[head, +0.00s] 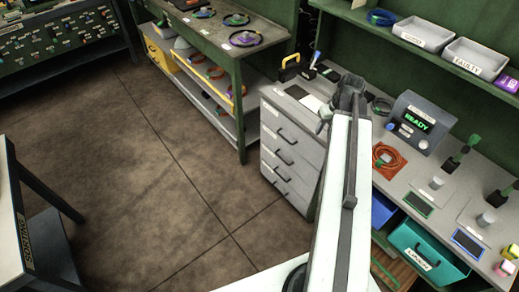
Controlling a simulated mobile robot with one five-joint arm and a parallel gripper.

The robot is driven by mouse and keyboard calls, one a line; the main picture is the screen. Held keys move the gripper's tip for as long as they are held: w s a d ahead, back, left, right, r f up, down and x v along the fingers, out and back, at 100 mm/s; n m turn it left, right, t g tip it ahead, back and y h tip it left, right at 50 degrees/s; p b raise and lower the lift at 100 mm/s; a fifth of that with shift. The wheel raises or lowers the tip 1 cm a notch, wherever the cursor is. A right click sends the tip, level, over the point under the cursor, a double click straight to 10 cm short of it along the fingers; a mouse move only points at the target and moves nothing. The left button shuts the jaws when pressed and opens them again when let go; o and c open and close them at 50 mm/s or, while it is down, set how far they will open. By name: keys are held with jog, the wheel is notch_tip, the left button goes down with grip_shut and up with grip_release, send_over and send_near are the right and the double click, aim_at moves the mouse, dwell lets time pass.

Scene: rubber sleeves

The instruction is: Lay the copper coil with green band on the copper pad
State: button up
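A copper-orange coil (398,161) lies on the grey workbench right of my arm, with a small pale and green patch at its inner left that may be its band. I cannot make out a separate copper pad; any pad under this coil is not clear. My gripper (328,113) is at the far end of my raised white arm, over the grey drawer cabinet's top, left of and apart from the coil. Its fingers are small and seen from behind, so their opening and any held thing cannot be told.
A grey device (421,122) reading READY stands behind the coil. A green-edged pad (417,204), a blue-edged pad (467,243) and upright posts stand nearer. The drawer cabinet (287,150) is below my gripper. More coils lie on the left green table (212,34). The brown floor is clear.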

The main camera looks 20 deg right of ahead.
jog(key=w+a+n+g, duration=0.1)
jog(key=a+g, duration=0.1)
jog(key=a, duration=3.1)
jog(key=shift+w+a+f+n+h, duration=0.2)
jog(key=shift+a+n+h, duration=0.1)
jog(key=shift+n, duration=0.1)
jog(key=shift+s+d, duration=0.1)
jog(key=shift+d, duration=0.05)
